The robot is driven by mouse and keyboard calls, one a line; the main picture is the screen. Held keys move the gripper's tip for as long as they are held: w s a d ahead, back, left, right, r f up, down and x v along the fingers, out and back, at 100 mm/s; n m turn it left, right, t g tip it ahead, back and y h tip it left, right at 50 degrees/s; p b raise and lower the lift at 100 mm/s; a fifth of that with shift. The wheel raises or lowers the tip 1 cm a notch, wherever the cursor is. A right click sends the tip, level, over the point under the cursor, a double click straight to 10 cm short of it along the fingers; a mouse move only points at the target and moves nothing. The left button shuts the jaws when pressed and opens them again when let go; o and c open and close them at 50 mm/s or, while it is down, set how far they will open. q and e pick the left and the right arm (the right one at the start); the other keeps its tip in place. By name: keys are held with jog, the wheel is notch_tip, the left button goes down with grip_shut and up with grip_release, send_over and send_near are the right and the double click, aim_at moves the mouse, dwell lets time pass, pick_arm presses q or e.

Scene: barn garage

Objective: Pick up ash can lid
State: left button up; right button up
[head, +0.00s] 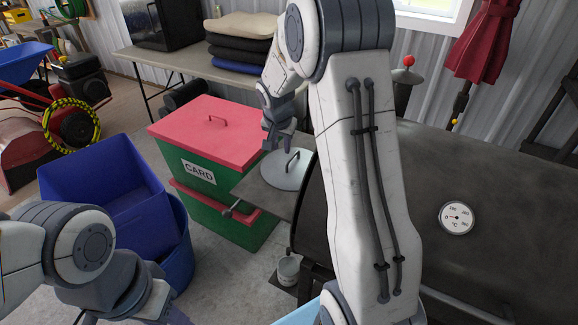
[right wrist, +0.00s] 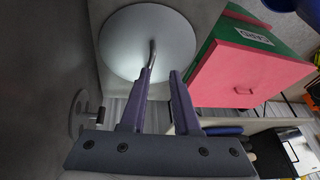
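The ash can lid (head: 284,178) is a round, silver-grey disc with a thin bent handle. It lies on the grey side shelf (head: 258,192) beside the black grill. The lid (right wrist: 135,38) also shows in the right wrist view. My right gripper (head: 279,146) is just above it, pointing down at the handle. In the right wrist view the two fingers (right wrist: 163,78) are apart with nothing clamped between them, and the handle top shows near the left fingertip. Contact cannot be told. My left arm is at lower left; its fingers are mostly cut off by the bottom edge.
The black grill (head: 490,190) with a dial stands right of the lid. A green bin with a red lid (head: 205,130), marked CARD, is to the left. Blue bins (head: 105,190) stand further left. A table with folded cloths (head: 240,50) is behind. A small bucket (head: 288,270) sits below.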

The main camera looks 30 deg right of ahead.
aim_at(293, 156)
jog(key=shift+m, duration=0.6)
jog(key=d+f, duration=0.1)
jog(key=w+d+f, duration=0.1)
jog(key=d+f, duration=0.1)
jog(key=w+d+f, duration=0.1)
jog(key=f, duration=0.1)
jog(key=shift+w+d+f, duration=0.1)
jog(key=shift+d, duration=0.3)
jog(key=x, duration=0.2)
jog(key=p+x, duration=0.1)
jog(key=x, duration=0.1)
jog(key=shift+w+d+f, duration=0.15)
jog(key=shift+w+d, duration=0.1)
jog(key=shift+w, duration=0.05)
jog(key=shift+w+d+f+p, duration=0.15)
jog(key=shift+w+f+p, duration=0.15)
jog(key=shift+f, duration=0.25)
grip_shut()
